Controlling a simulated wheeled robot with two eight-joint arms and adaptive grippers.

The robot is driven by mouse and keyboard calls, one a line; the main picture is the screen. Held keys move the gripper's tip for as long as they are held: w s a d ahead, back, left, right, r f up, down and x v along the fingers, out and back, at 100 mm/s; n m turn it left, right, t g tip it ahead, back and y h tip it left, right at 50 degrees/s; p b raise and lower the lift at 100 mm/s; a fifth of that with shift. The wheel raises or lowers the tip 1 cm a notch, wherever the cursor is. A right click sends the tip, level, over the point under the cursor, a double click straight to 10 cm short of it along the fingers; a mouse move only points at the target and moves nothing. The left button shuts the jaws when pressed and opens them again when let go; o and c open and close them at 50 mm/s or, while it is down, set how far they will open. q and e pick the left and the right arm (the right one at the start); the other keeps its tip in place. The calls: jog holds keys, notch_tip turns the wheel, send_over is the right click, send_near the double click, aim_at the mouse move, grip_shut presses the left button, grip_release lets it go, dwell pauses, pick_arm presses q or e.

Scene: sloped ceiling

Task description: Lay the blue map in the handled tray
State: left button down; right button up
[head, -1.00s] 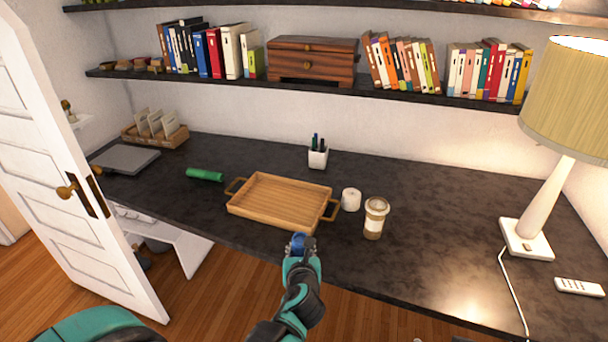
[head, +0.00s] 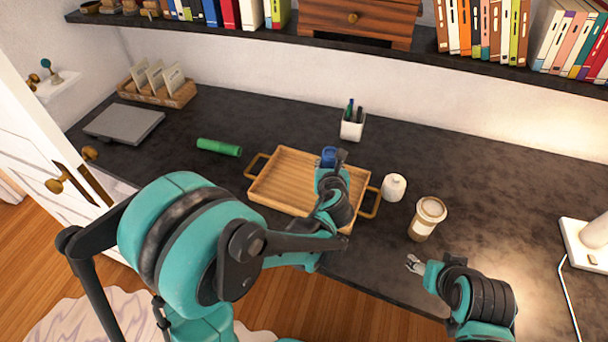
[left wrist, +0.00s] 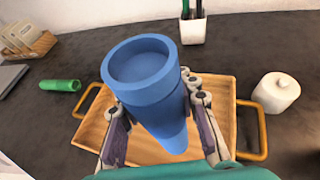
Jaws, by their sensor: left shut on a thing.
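The blue map (head: 328,155) is a rolled blue tube. My left gripper (head: 333,166) is shut on it above the right part of the handled tray (head: 280,180). In the left wrist view the blue map (left wrist: 150,90) stands between the two fingers, its round hollow end toward the camera. The wooden tray (left wrist: 95,128) shows behind and below it, empty where visible. My left arm hides the tray's front right part in the head view. My right gripper (head: 415,265) is at the desk's front edge, fingers apart and empty.
A green roll (head: 219,147) lies left of the tray. A white jar (head: 394,187) and a coffee cup (head: 428,219) stand right of it. A pen holder (head: 352,125) stands behind. A grey laptop (head: 124,123) is far left. Shelves hang above the desk.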

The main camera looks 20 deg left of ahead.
pick_arm(q)
jog(key=w+a+f+b, duration=0.1)
jog(key=a+f+b, duration=0.3)
jog(key=a+f, duration=0.3)
jog(key=shift+w+a+f, duration=0.15)
jog(key=shift+a+f, duration=0.2)
jog(key=shift+f, duration=0.5)
jog(key=shift+f+b, duration=0.2)
jog(key=shift+b, duration=0.2)
jog(key=c, duration=1.1)
grip_release()
jog(key=shift+r, duration=0.1)
